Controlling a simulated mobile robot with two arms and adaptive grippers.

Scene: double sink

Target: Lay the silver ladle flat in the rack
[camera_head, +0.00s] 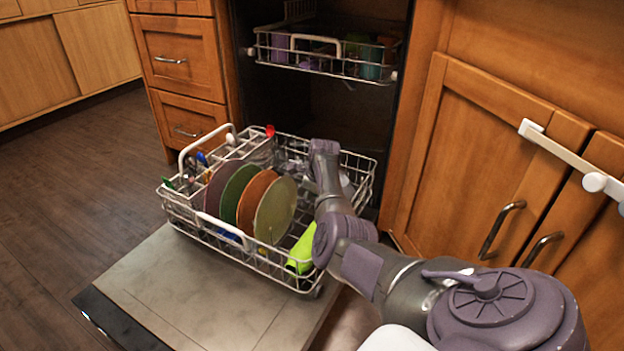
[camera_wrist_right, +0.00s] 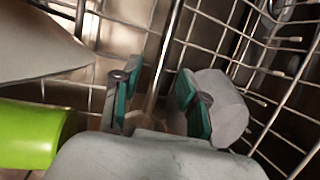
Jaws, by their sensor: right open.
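My right gripper (camera_wrist_right: 157,98) is open, low in the lower dishwasher rack (camera_head: 219,236). In the right wrist view, a thin silver rod (camera_wrist_right: 172,40), which looks like the ladle's handle, runs between its two teal-padded fingers. I cannot tell whether either finger touches it. The ladle's bowl is not clearly visible, and in the head view my right arm covers that part of the rack. The rack's wires also show in the right wrist view (camera_wrist_right: 262,37). My left gripper is not in view.
Several plates (camera_head: 273,211) stand upright left of my arm. A lime-green item (camera_head: 303,248) lies at the rack's front right. A grey rounded object (camera_wrist_right: 229,115) is beside the right finger in the wrist view. The upper rack (camera_head: 318,66) hangs behind, and cabinet doors stand at right.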

